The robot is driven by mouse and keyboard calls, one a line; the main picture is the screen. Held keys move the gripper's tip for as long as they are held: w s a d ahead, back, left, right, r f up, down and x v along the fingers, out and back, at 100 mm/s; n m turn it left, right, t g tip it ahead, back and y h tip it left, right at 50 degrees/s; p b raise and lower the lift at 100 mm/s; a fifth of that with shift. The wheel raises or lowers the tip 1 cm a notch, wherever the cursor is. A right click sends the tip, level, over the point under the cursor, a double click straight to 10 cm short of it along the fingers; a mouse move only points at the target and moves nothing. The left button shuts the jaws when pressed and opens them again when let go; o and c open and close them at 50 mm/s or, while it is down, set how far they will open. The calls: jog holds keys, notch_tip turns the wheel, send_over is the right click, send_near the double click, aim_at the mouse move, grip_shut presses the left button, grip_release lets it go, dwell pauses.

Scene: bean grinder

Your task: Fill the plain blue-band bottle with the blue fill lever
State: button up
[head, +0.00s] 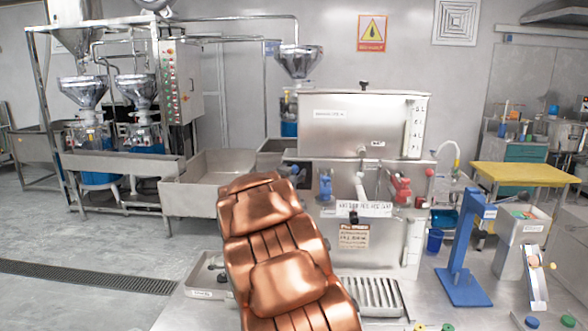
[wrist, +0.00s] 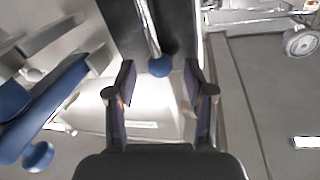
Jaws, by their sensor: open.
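My gripper (wrist: 160,82) is open in the wrist view, its two dark fingers apart. A round blue knob (wrist: 160,66) on the end of a metal rod shows between the fingertips; I cannot tell whether they touch it. A white box-like surface (wrist: 150,118) lies below. In the head view, a steel dispenser (head: 365,125) has a blue lever fitting (head: 325,186) on its left front and a red one (head: 402,188) on its right. My gripper does not show in the head view. I cannot make out the plain blue-band bottle in either view.
A blue stand (head: 462,245) and a blue cup (head: 434,241) are right of the dispenser. A steel drip grate (head: 370,295) lies in front. A yellow table (head: 525,175) stands farther right. Open floor (head: 90,245) lies left. My copper-coloured arm hides part of the bench.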

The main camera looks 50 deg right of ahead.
jog(key=shift+x, duration=0.8)
jog(key=shift+w, duration=0.1)
grip_shut()
